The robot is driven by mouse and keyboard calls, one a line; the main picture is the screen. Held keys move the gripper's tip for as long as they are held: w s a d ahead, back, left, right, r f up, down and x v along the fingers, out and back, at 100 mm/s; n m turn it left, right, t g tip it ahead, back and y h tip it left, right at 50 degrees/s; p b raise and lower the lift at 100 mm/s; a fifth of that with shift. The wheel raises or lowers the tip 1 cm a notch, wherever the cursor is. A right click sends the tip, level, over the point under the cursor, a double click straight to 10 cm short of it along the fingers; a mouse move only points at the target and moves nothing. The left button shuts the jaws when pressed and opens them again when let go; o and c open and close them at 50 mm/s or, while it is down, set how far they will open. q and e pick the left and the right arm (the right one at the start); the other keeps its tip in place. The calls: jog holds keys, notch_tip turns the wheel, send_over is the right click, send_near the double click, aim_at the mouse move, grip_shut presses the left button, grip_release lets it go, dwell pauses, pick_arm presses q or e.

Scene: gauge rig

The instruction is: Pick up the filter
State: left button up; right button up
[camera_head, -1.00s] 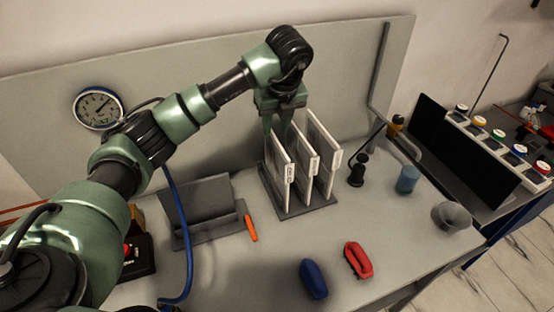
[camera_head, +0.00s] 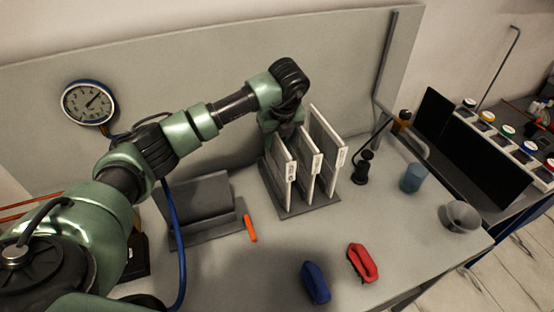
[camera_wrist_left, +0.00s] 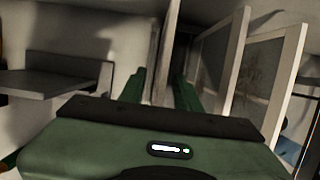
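Several items stand in a dark rack (camera_head: 308,207): three upright, white-framed flat filters, side by side. The leftmost filter (camera_head: 281,172) has a label on its front edge. The middle filter (camera_head: 307,160) and the right filter (camera_head: 328,145) stand to its right. My left gripper (camera_head: 277,142) is low at the leftmost filter's upper part, its fingers largely hidden in the head view. In the left wrist view, the green fingers (camera_wrist_left: 160,92) are apart, with the leftmost filter's panel (camera_wrist_left: 164,55) between them. A gap shows beside the left finger. My right gripper is not in view.
A grey angled stand (camera_head: 203,205) and an orange marker (camera_head: 250,228) are left of the rack. A blue object (camera_head: 315,282) and a red object (camera_head: 362,263) lie in front. A black fitting (camera_head: 362,168), blue cup (camera_head: 413,178) and grey funnel (camera_head: 461,216) stand right.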

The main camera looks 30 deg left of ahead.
aim_at(277, 164)
pick_arm(q)
jog(key=shift+x, duration=1)
jog(key=shift+f, duration=0.2)
jog(key=shift+w, duration=0.1)
grip_shut()
